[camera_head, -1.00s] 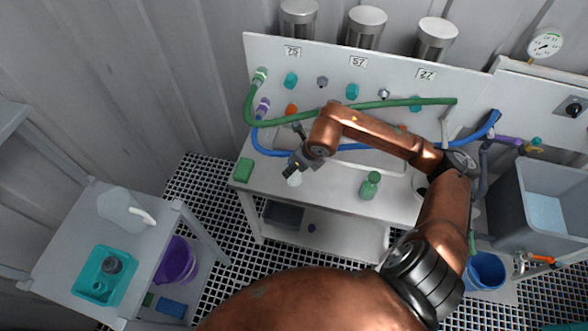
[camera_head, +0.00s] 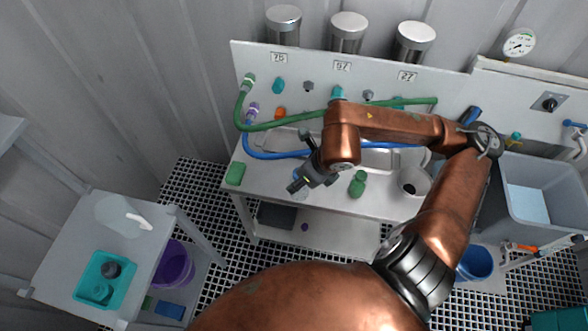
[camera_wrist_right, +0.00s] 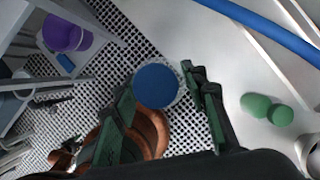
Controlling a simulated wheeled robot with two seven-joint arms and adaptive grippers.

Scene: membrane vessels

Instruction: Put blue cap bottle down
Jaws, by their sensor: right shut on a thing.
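The blue cap bottle (camera_wrist_right: 156,86) is between the two dark fingers of my right gripper (camera_wrist_right: 160,80) in the right wrist view. I see it from above: a round blue cap with a pale rim around it; the body below is hidden. In the head view my right gripper (camera_head: 300,186) is over the front part of the white bench (camera_head: 335,222), left of a green bottle. It is shut on the blue cap bottle, which is mostly hidden there. I cannot tell whether the bottle's base touches the bench. My left gripper is not in view.
The green bottle (camera_head: 357,184) stands right of my gripper, and a green sponge (camera_head: 235,173) lies at the bench's left end. A blue hose (camera_head: 262,155) and a green hose (camera_head: 262,126) run behind. A side table (camera_head: 75,240) with a teal tray (camera_head: 88,293) is at left.

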